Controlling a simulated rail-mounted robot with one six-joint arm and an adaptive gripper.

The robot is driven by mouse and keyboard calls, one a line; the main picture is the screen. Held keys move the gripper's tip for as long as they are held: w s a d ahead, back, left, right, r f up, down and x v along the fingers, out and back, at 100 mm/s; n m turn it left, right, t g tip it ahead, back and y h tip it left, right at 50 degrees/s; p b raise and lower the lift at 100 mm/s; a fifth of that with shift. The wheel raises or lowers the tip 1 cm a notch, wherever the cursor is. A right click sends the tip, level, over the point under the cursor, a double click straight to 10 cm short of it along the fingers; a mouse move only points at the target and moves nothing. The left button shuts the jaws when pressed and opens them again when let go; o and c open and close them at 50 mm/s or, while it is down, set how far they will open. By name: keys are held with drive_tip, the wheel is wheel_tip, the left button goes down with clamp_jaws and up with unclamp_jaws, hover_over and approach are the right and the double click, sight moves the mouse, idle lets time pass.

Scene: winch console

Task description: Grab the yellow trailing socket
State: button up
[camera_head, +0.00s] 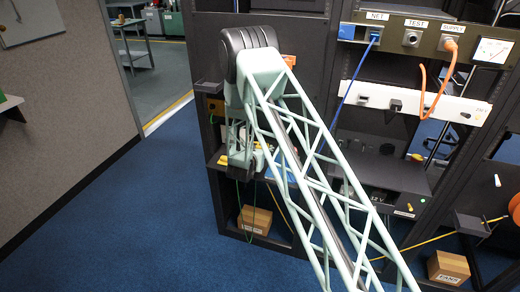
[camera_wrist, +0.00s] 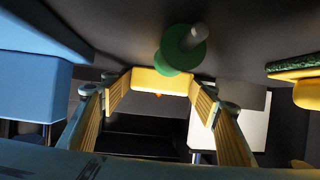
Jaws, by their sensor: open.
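A yellow block (camera_wrist: 160,82), which looks like the yellow trailing socket, sits between the finger ends in the wrist view. A small orange nub shows under it. A green round part (camera_wrist: 180,50) with a pale pin is just above it, partly overlapping its top edge. My gripper (camera_wrist: 160,92) is open, with one ribbed yellow finger pad on each side of the block. Contact between pads and block cannot be told. In the head view, my gripper (camera_head: 240,172) is at the left rack's shelf, where small yellow parts (camera_head: 222,161) show beside it. My arm hides much of that shelf.
A blue box-like thing (camera_wrist: 35,80) is close at the left in the wrist view; a green-and-yellow part (camera_wrist: 300,75) is at the right. In the head view, a panel (camera_head: 425,40) carries blue and orange cables. A cardboard box (camera_head: 255,220) sits below the shelf.

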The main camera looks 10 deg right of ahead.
sight(259, 147)
drive_tip(key=shift+c, duration=0.5)
drive_tip(key=c, duration=0.6)
drive_tip(key=shift+r+p, duration=0.85)
drive_tip(key=shift+r, duration=4.15)
